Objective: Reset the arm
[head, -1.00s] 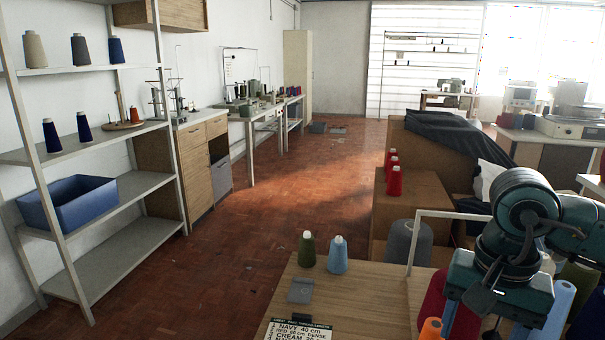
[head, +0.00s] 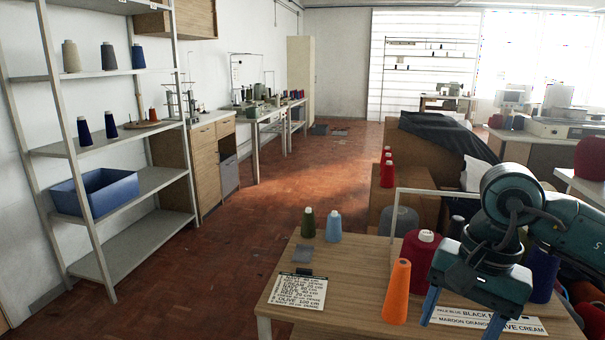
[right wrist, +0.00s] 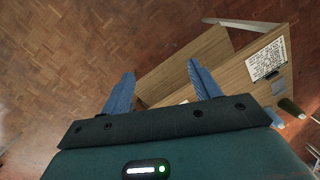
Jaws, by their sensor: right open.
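My right arm comes in from the right in the head view. Its teal gripper (head: 461,313) points down over the right part of the wooden worktable (head: 330,268), with blue fingers spread apart. In the right wrist view the same gripper (right wrist: 161,80) is open, with nothing between its fingers; wooden panels and the floor show beyond them. An orange cone (head: 397,292) stands just left of the gripper, and a red cone (head: 419,262) stands behind it. A label strip (head: 490,320) lies partly hidden by the fingers. My left gripper is not in view.
A printed card (head: 297,291), a grey pad (head: 303,253), an olive cone (head: 308,224) and a light blue cone (head: 334,227) are on the table's left half. A white frame (head: 397,212) rises behind. The brick-red floor (head: 240,240) to the left is clear.

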